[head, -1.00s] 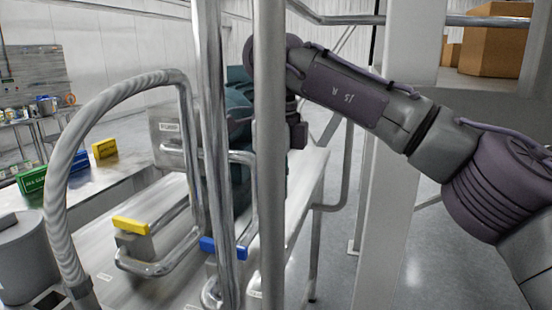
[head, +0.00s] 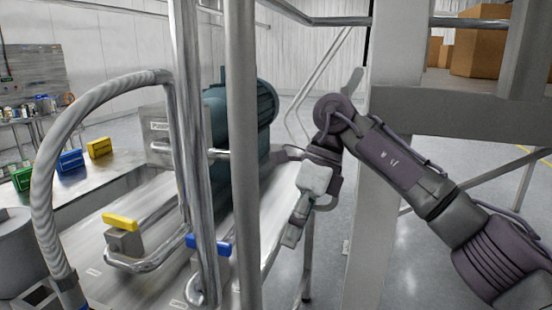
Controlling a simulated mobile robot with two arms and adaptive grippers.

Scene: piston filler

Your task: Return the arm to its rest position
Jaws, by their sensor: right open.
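My right arm (head: 410,175) comes in from the right edge and bends down at its grey-purple wrist joint. My right gripper (head: 291,238) hangs below it, pointing down beside the right edge of the steel machine table (head: 205,290). It looks empty, and the gap between its fingers is too small to make out. It is apart from the blue-handled valve (head: 215,243) and the yellow-handled valve (head: 120,222) on the table. My left gripper is out of view.
Upright steel pipes (head: 243,150) and a teal motor (head: 235,130) stand to the left of the gripper. A grey frame post (head: 385,130) stands behind my arm. A ribbed hose (head: 45,180) arches at left. Open floor shows at right.

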